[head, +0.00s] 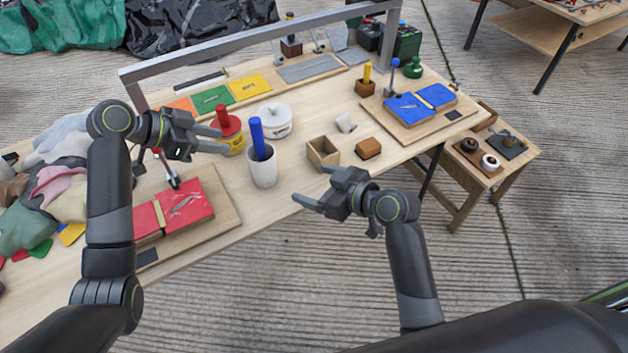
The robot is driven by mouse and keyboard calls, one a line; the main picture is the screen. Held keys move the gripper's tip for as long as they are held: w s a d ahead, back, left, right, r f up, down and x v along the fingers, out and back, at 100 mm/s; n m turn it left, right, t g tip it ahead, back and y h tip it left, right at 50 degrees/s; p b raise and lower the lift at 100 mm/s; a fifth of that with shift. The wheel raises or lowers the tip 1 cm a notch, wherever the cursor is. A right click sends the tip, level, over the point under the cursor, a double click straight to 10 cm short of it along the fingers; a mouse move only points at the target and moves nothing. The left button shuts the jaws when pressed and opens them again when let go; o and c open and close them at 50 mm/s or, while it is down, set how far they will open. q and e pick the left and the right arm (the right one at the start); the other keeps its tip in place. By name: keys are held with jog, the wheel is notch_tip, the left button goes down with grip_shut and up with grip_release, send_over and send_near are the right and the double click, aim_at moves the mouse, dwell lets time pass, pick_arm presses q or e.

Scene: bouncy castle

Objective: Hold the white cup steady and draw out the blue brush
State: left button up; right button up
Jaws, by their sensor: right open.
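The white cup (263,172) stands upright on the wooden table, near its front edge. The blue brush (257,136) stands in it, its thick blue handle rising above the rim; its lower end is hidden inside the cup. Neither gripper appears to touch the cup or the brush.
A red pad (186,205) lies left. A metal frame (260,37) spans the table.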

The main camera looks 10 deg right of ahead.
aim_at(271, 170)
jog(key=x, duration=1.1)
jog(key=a+r+x, duration=0.1)
jog(key=x, duration=0.5)
jog(key=shift+c, duration=0.3)
jog(key=c, duration=1.1)
